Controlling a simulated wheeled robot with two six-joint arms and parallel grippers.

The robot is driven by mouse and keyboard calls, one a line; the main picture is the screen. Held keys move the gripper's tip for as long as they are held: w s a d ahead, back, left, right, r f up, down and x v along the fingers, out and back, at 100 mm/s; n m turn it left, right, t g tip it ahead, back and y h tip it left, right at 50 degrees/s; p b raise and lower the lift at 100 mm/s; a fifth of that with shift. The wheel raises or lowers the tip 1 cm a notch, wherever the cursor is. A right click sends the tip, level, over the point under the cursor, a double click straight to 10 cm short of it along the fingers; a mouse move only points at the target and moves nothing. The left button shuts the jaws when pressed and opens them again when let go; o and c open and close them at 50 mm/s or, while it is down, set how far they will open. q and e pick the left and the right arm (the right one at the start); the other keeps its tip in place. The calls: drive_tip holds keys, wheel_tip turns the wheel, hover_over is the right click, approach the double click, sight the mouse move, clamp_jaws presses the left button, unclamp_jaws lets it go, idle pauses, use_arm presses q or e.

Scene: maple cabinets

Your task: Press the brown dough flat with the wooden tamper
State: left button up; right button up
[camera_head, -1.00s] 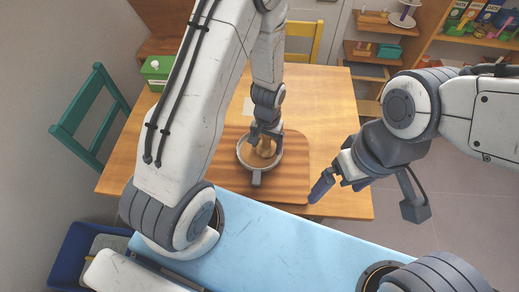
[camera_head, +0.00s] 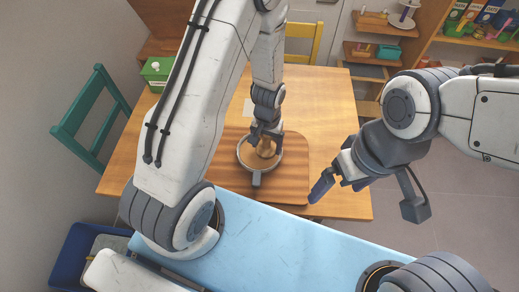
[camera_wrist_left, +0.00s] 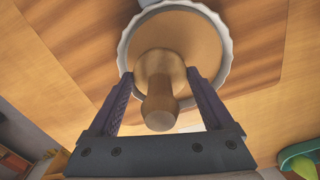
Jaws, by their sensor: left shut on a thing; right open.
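My left gripper (camera_head: 263,141) is shut on the tamper's neck from above.
The dish rests on a striped wooden board (camera_head: 285,182) on the wooden table (camera_head: 325,110). A green box (camera_head: 156,72) is at the table's back left. A green chair (camera_head: 85,115) and a yellow chair (camera_head: 302,40) stand around it. The table's right side is clear.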

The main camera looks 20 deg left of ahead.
use_arm(q)
drive_tip(key=shift+r, duration=0.25)
wheel_tip(320, 180, up, 8)
drive_tip(key=p, duration=0.7)
idle(0.5)
